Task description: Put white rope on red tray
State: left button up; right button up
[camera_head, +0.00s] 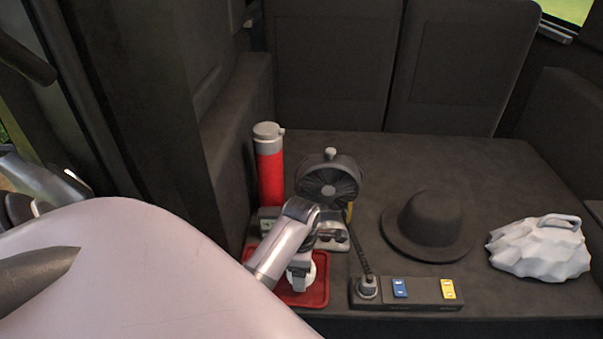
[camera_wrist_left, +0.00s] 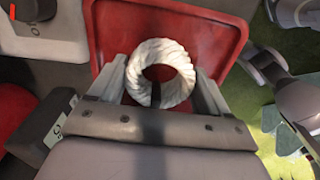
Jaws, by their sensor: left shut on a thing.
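The white rope (camera_wrist_left: 180,88) is a coiled ring, seen in the left wrist view between the fingers of my left gripper (camera_wrist_left: 162,90). My left gripper is shut on it. The red tray (camera_wrist_left: 215,38) lies behind the ring in that view. In the head view my left gripper (camera_head: 300,274) is over the red tray (camera_head: 318,297), and a white part of the rope (camera_head: 312,272) shows beside the fingers. I cannot tell whether the rope touches the tray.
A red flask (camera_head: 270,175) and a black fan (camera_head: 328,180) stand behind the tray. A power strip (camera_head: 420,291) lies to its right, then a dark hat (camera_head: 430,222) and a white bag-like object (camera_head: 538,247). The dark surface behind the hat is clear.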

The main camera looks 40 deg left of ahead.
pick_arm(q)
jog(key=shift+f, duration=0.2)
jog(key=o, duration=1.1)
jog(key=shift+o, duration=0.2)
notch_tip(320, 180, up, 10)
jog(key=shift+r, duration=1.15)
